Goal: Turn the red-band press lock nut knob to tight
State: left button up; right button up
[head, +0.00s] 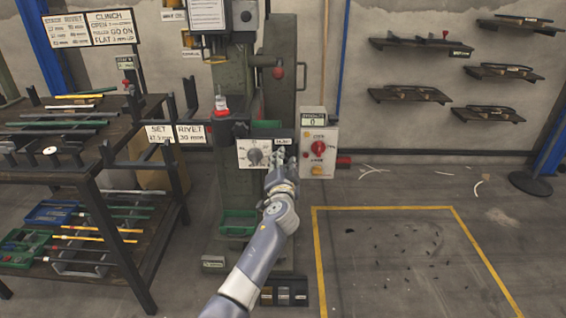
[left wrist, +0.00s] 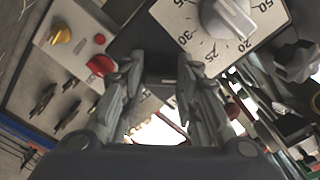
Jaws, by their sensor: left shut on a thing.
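The press (head: 248,95) stands in the middle of the head view, with a white dial plate (head: 244,163) and grey dial knob on its front. My left gripper (head: 278,158) is just right of that plate, below a small white label (head: 284,141). In the left wrist view its two fingers (left wrist: 160,68) are shut on a dark part between the tips, at the lock nut knob's place. The knob is mostly hidden, so its turn angle cannot be read. The dial knob (left wrist: 228,18) is above the right finger, apart from it. My right gripper is out of view.
A control box (head: 319,165) with a red knob and a yellow knob is close right of my left gripper. A rack table (head: 95,160) with rods and trays is at left.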

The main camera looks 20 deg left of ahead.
pick_arm(q)
jog(key=shift+m+p, duration=0.85)
jog(key=shift+m, duration=3.45)
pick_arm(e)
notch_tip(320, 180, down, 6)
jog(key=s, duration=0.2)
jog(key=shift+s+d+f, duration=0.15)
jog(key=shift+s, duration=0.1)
pick_arm(q)
jog(key=o, duration=1.1)
jog(key=shift+c, duration=0.2)
